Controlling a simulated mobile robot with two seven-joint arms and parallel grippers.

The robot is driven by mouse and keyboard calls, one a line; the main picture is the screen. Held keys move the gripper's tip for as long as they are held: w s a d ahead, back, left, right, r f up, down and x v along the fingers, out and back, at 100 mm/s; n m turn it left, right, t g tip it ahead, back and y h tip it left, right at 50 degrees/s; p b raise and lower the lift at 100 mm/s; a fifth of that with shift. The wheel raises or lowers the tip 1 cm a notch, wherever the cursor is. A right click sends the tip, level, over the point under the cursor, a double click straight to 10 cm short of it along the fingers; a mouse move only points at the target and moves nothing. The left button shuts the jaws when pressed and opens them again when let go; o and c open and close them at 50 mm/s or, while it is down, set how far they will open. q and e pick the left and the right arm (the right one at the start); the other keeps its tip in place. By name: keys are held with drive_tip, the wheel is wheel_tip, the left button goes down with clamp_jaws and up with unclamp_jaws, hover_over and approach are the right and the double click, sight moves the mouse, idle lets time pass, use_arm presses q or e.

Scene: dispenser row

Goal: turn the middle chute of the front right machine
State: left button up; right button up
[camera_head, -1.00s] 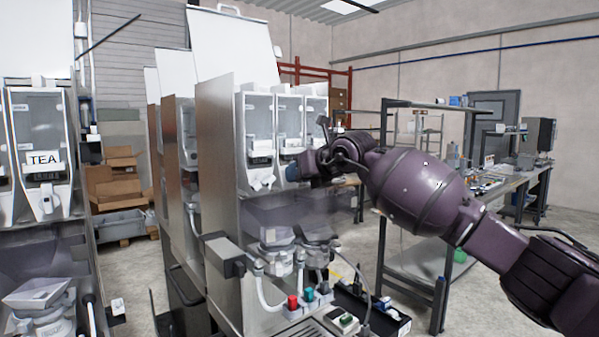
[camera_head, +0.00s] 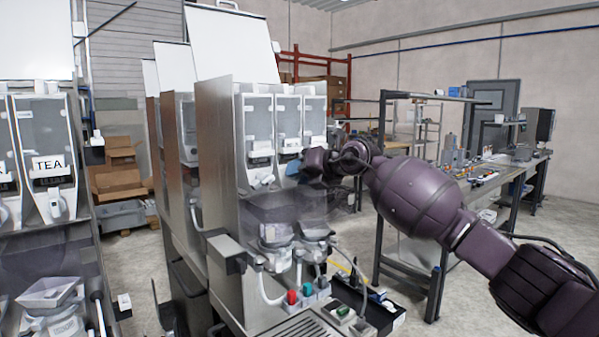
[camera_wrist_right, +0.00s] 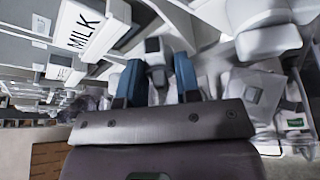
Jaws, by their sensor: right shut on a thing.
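The front right machine (camera_head: 215,150) stands at the centre of the head view, with several clear-fronted canisters side by side at its top. The left canister's white chute (camera_head: 262,176) is in plain sight. My right gripper (camera_head: 293,168) is at the middle canister's front, where its wrist hides most of the chute. In the right wrist view, the blue fingers of my right gripper (camera_wrist_right: 158,78) stand on either side of the pale middle chute (camera_wrist_right: 157,76) and are shut on it. My left gripper is not in view.
Below the canisters are mixing bowls (camera_head: 275,235) with hoses, and red and green knobs (camera_head: 292,297). Another machine with a TEA label (camera_head: 48,163) stands at the left. A workbench (camera_head: 500,180) is at the right.

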drive_tip(key=o, duration=0.6)
drive_tip(key=shift+d, duration=0.1)
drive_tip(key=v, duration=1)
drive_tip(key=shift+s+d+r+b, duration=0.1)
drive_tip(key=shift+s+d+b, duration=0.15)
drive_tip(key=shift+b, duration=0.05)
